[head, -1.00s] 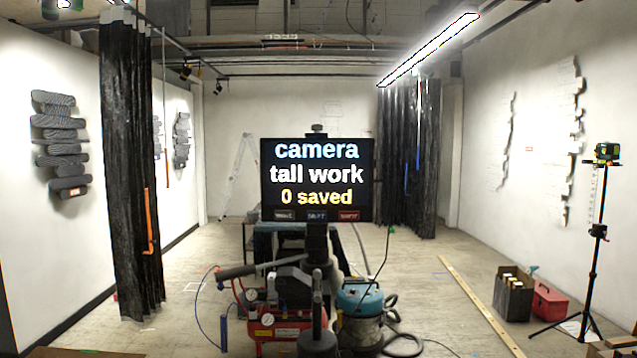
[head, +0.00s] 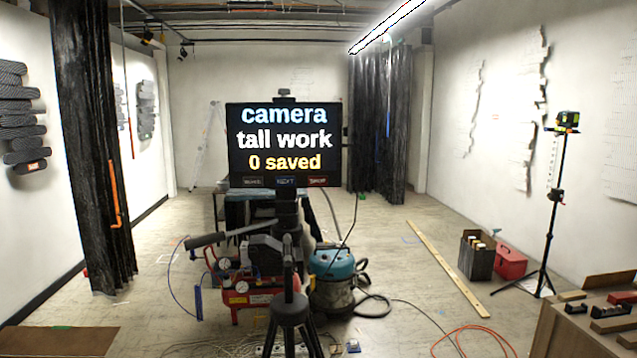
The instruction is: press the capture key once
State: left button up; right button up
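A dark screen (head: 284,146) stands on a black stand in the middle of the room. It reads "camera", "tall work" and "0 saved". Along its lower edge are three small keys: a dark left key (head: 253,181), a blue middle key (head: 285,181) that seems to read "NEXT", and a red right key (head: 317,181). The lettering on the left and right keys is too small to read surely, so I cannot tell which is the capture key. Neither of my grippers is in view.
A black tripod (head: 290,312), a red compressor (head: 240,290) and a teal vacuum (head: 331,265) stand below the screen. Cables cross the floor in front. A tool-topped box (head: 590,325) is at right front, a brown panel (head: 60,341) at left front. Floor between is partly open.

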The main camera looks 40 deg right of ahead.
aim_at(313, 180)
jog(key=u, duration=0.25)
jog(key=k+l+u, duration=0.1)
jog(key=l+u, duration=0.2)
jog(key=k+l+u, duration=0.1)
jog(key=l+u, duration=0.15)
jog(key=l, duration=0.25)
jog(key=k+l+u, duration=0.15)
jog(key=l+u, duration=0.15)
jog(key=k+l, duration=0.15)
jog(key=l, duration=0.2)
jog(key=k+l, duration=0.15)
jog(key=l, duration=0.2)
jog(key=k+l+u, duration=0.1)
jog(key=l, duration=0.2)
jog(key=k+l, duration=0.2)
jog(key=l, duration=0.15)
